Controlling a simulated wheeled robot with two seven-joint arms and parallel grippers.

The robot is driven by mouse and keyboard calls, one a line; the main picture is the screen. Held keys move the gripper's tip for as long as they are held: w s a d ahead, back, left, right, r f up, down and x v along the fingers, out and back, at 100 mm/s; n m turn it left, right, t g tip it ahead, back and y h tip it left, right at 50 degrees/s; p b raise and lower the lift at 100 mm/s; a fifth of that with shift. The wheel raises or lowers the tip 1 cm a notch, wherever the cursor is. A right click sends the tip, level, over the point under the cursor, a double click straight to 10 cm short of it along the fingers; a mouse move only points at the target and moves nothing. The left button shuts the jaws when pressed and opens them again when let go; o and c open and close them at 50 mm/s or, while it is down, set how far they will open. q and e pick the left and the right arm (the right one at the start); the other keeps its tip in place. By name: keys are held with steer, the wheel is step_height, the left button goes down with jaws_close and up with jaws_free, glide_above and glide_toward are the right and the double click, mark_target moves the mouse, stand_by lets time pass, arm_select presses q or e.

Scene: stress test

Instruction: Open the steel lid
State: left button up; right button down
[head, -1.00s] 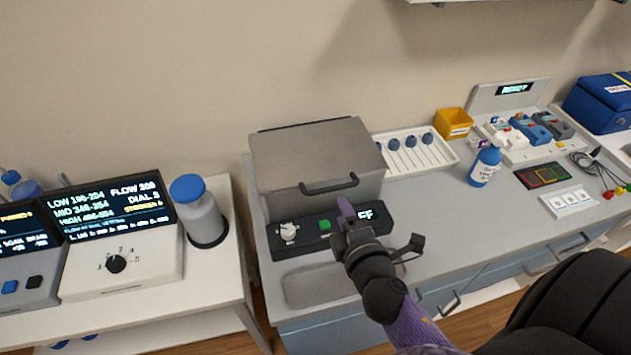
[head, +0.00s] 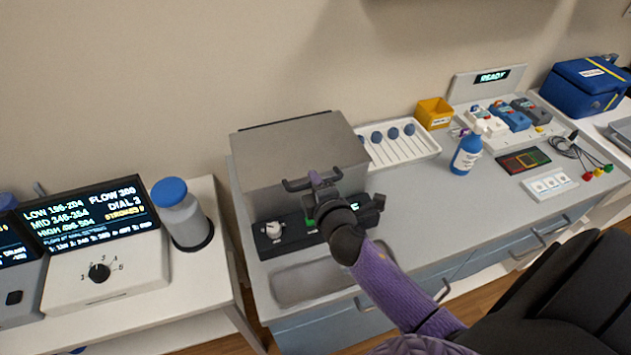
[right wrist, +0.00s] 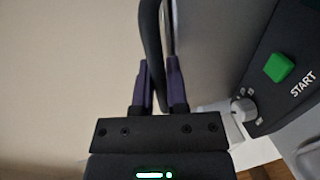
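The steel lid (head: 300,150) is a grey box-shaped cover on the bench and is down. Its dark bar handle (head: 298,184) is on the front face. In the right wrist view the handle (right wrist: 150,35) runs between the two purple fingers. My right gripper (head: 315,178) is at the middle of the handle; in the right wrist view its fingers (right wrist: 158,75) are close together with the bar filling the gap, so it looks shut on it. My left gripper is not in view.
Below the lid is a dark panel (head: 290,232) with a white knob (head: 272,229) and a green button, partly behind my right arm. A lidded bottle (head: 182,212) stands left. A white rack (head: 420,152), yellow bin (head: 434,113) and blue bottle (head: 467,155) stand right.

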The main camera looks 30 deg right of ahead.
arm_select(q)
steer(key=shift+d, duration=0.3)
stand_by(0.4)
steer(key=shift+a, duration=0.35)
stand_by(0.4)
